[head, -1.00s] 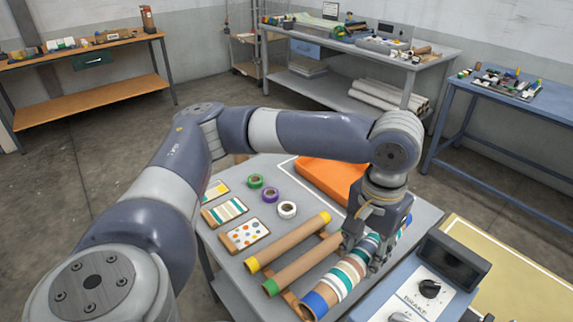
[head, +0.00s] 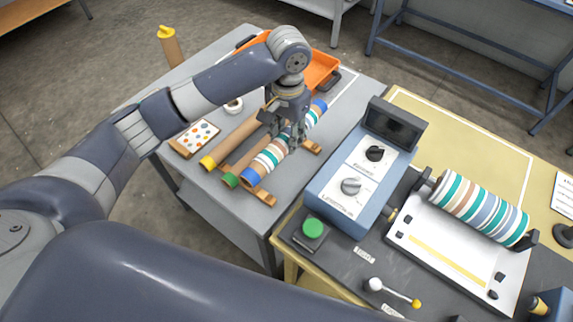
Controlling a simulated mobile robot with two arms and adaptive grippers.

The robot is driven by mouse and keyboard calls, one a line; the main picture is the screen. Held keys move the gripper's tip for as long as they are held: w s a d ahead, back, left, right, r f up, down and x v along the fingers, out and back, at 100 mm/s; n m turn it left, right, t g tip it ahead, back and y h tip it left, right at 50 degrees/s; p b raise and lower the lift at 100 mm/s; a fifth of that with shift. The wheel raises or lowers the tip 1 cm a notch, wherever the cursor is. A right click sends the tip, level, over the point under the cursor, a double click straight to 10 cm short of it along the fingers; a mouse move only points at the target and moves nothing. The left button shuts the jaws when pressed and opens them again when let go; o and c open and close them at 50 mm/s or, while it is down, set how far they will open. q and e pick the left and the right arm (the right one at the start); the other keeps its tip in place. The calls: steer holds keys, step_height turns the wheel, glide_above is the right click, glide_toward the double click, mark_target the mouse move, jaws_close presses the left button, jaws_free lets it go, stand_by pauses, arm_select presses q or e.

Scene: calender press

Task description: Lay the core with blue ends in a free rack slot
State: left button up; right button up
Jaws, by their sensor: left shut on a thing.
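The core with blue ends (head: 267,161) is wrapped in a striped band of teal, white and brown. It lies along the wooden rack (head: 262,198), on the right of the green-ended core (head: 240,168), with the yellow-ended core (head: 227,143) further left. My left gripper (head: 290,143) points down and is shut on the blue-ended core towards its far half. The gripper hides part of the core. I cannot tell whether the core rests fully on the rack or is slightly above it. My right gripper is not in view.
A blue control box (head: 345,187) with knobs and a dark screen stands close on the right. Beyond it a striped roll (head: 480,208) sits over a white tray (head: 437,250). An orange tray (head: 322,70) lies behind the gripper. A dotted sample card (head: 197,137) lies left of the rack.

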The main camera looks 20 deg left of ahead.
arm_select(q)
step_height(320, 180, down, 10)
steer(key=shift+r+p, duration=0.25)
steer(key=shift+p, duration=0.35)
steer(key=shift+f, duration=0.25)
steer(key=shift+f, duration=0.1)
steer(key=o, duration=1.1)
steer(key=shift+c, duration=0.2)
step_height(320, 180, up, 12)
steer(key=shift+d+r+b, duration=0.15)
steer(key=shift+b, duration=0.7)
steer(key=shift+s, duration=0.1)
